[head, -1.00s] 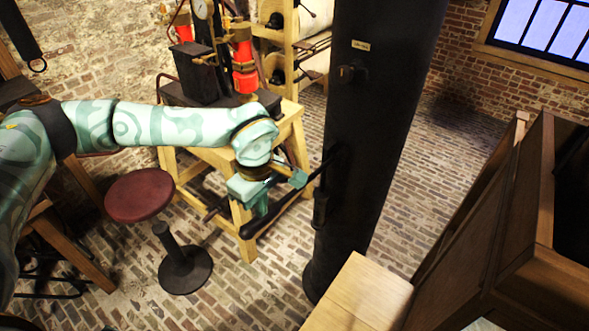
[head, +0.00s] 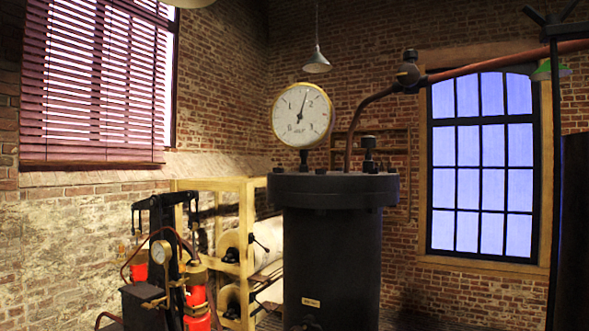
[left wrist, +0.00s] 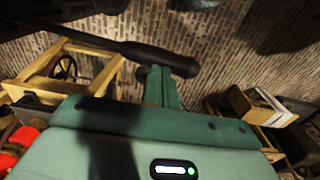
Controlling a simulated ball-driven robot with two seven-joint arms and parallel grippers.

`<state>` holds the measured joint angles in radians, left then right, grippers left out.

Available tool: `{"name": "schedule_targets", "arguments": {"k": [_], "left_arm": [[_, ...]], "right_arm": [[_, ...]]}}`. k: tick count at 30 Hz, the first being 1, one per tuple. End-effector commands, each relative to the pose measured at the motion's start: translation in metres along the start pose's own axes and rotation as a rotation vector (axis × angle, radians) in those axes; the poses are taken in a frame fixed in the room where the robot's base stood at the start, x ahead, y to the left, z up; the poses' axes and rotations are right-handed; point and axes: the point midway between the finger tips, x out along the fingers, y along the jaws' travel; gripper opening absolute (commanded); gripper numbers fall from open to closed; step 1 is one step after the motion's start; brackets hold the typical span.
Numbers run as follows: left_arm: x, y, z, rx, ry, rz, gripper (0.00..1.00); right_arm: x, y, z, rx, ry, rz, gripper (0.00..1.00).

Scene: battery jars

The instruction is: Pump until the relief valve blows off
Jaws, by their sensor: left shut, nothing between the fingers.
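The black pressure vessel (head: 330,250) stands upright in the middle of the head view. Its round white gauge (head: 302,115) is on the lid, with the needle pointing nearly straight up, slightly right. A small black fitting on the lid, which looks like the relief valve (head: 369,155), stands right of the gauge; no steam shows at it. In the left wrist view my left gripper (left wrist: 159,80) is shut and empty, its fingertips at a long black handle (left wrist: 155,55) that crosses in front of them. I cannot tell whether they touch. My right gripper is out of view.
A copper pipe (head: 375,100) rises from the lid and runs right through a joint. A black apparatus with red cylinders (head: 198,308) stands at lower left, before a wooden rack (head: 245,220). The wrist view shows a wooden frame (left wrist: 35,70) at left and brick floor.

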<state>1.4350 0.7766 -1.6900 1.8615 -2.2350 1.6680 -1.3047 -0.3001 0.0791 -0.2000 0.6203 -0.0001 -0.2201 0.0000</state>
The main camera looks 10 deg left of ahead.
Motion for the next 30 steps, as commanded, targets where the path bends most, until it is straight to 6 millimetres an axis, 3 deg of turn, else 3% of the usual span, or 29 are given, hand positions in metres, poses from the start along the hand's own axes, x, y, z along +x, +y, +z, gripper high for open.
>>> {"name": "schedule_targets", "arguments": {"k": [14, 30], "left_arm": [[0.003, 0.0, 0.0, 0.0, 0.0, 0.0, 0.0], [0.09, 0.0, 0.0, 0.001, 0.001, 0.0, 0.0]], "right_arm": [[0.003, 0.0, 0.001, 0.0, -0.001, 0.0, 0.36], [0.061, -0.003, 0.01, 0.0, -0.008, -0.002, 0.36]]}}
